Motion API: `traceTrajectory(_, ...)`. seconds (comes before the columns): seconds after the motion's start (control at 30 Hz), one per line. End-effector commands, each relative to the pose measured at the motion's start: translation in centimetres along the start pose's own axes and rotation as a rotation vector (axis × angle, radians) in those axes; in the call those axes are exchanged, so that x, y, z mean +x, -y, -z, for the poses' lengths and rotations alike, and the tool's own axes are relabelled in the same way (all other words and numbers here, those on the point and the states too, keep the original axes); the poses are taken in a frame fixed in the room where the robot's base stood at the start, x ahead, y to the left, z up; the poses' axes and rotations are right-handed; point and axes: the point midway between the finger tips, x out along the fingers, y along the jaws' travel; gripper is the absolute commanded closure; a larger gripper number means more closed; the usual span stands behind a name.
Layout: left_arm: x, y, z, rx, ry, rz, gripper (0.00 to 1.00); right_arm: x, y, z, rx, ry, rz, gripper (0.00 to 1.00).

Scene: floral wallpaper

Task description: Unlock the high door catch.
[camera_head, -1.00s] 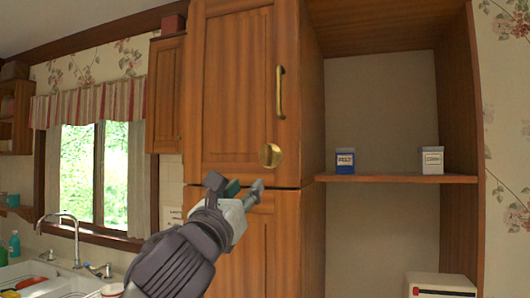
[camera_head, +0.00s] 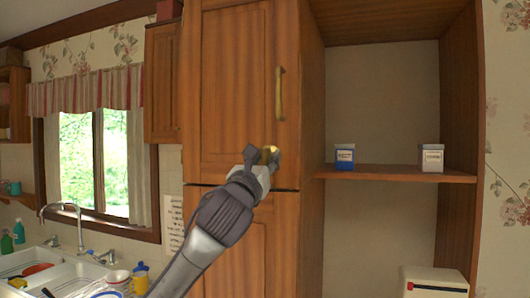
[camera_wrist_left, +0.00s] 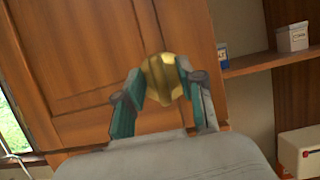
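The high door catch is a round brass knob (camera_head: 268,156) near the lower right corner of the upper wooden cabinet door (camera_head: 228,90). My left gripper (camera_head: 262,156) is at the knob, covering much of it in the head view. In the left wrist view the knob (camera_wrist_left: 163,77) lies between the tips of the two spread fingers (camera_wrist_left: 156,88). The fingers stand on either side of it; whether they touch it I cannot tell. A vertical brass handle (camera_head: 280,94) is above the knob. My right gripper is not in view.
A lower cabinet door (camera_head: 235,245) is under the upper one. To the right, an open shelf (camera_head: 390,173) bears a blue-white tin (camera_head: 344,158) and a white tin (camera_head: 431,158). A sink (camera_head: 40,262) and a window (camera_head: 95,160) are at left.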

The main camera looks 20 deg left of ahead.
Motion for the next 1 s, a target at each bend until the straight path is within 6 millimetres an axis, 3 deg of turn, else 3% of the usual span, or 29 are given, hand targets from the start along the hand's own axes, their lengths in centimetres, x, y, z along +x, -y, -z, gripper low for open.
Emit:
traceTrajectory(0.3,0.21,0.03,-0.02,0.000,0.002,0.001,0.63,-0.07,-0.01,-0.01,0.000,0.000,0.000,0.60)
traceTrajectory(0.53,0.20,0.02,-0.02,0.000,0.001,0.001,1.00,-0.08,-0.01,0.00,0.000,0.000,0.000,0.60)
traceTrajectory(1.0,0.19,0.09,-0.01,-0.055,0.001,-0.021,1.00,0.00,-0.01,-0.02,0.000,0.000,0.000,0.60)
